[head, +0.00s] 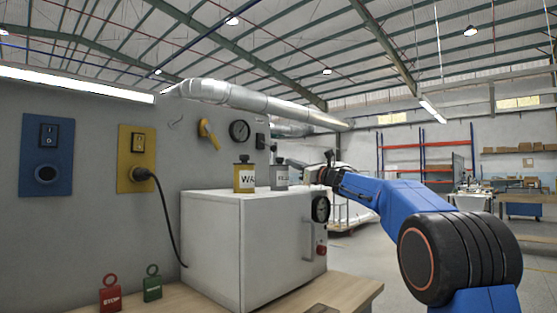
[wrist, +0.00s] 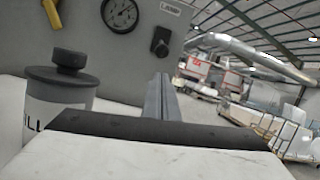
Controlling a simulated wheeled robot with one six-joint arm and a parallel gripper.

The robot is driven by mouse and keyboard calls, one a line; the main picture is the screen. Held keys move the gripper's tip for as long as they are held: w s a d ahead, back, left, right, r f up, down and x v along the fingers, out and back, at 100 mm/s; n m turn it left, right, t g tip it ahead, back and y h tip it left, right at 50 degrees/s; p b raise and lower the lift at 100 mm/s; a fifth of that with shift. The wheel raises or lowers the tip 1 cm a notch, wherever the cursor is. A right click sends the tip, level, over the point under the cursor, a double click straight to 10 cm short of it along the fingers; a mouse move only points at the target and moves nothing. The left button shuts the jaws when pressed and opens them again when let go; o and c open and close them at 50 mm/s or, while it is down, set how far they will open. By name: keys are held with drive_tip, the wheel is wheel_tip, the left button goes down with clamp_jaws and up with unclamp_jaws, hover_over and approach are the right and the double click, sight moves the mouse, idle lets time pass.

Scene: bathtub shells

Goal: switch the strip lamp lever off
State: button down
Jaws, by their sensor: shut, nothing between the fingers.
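The strip lamp (head: 75,83) is lit along the top of the grey wall panel in the head view. A small black lever switch (head: 260,142) sits on the panel right of a round gauge; the wrist view shows its dark body (wrist: 160,42) under a small white label, too blurred to read surely. I cannot tell the lever's position. My gripper (head: 287,162) is in front of the panel's right end, above the white box. In the wrist view its fingers (wrist: 160,85) are together and empty, pointing toward the panel just below the switch, apparently apart from it.
A white box (head: 212,245) stands on a wooden bench. A yellow can (head: 244,178) and a grey can (head: 279,176) stand on it, the grey one close to my gripper. A yellow handle (head: 208,133) and a gauge (head: 239,131) are left of the switch. Right of the panel is open.

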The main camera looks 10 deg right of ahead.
drive_tip(key=x, duration=0.9)
drive_tip(key=shift+w+a, duration=0.2)
drive_tip(key=shift+w, duration=0.1)
drive_tip(key=shift+r, duration=0.15)
